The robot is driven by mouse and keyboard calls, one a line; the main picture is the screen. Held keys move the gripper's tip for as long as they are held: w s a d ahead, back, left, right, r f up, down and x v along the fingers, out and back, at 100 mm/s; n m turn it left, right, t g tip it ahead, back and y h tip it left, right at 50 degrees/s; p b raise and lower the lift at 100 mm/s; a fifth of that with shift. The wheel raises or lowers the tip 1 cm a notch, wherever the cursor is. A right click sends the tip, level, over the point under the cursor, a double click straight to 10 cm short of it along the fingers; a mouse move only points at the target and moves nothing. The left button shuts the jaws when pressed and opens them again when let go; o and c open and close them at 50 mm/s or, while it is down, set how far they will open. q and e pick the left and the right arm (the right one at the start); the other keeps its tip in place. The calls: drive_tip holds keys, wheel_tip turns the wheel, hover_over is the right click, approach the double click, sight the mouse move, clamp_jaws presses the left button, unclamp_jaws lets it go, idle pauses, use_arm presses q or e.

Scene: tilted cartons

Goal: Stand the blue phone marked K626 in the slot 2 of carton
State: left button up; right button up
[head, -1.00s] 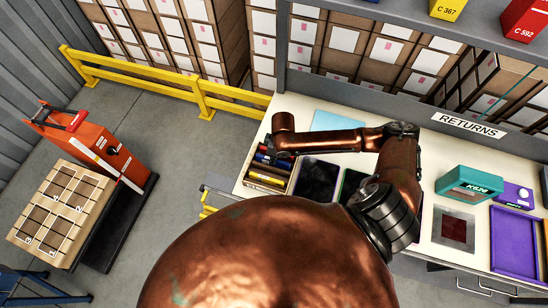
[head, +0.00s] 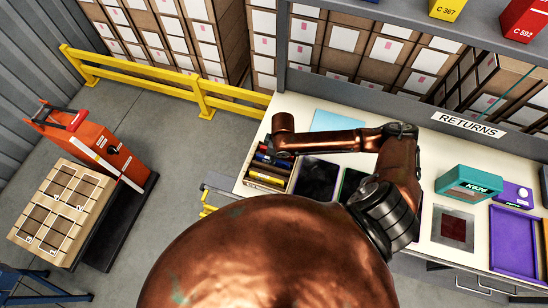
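A copper-coloured arm of mine crosses the bench and the bottom of the view. Neither gripper shows.
An orange lift truck (head: 103,148) stands on the floor. A yellow guard rail (head: 200,95) runs behind it. On the bench are a bin of coloured items (head: 267,172), a dark flat panel (head: 318,178), a purple tray (head: 514,238) and a grey pad (head: 453,228). Open floor separates truck and bench.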

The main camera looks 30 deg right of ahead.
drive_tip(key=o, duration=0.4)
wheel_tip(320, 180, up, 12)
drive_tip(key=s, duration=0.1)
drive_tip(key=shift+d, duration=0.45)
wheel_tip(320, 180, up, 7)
drive_tip(key=p, duration=0.9)
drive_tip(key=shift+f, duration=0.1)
idle(0.4)
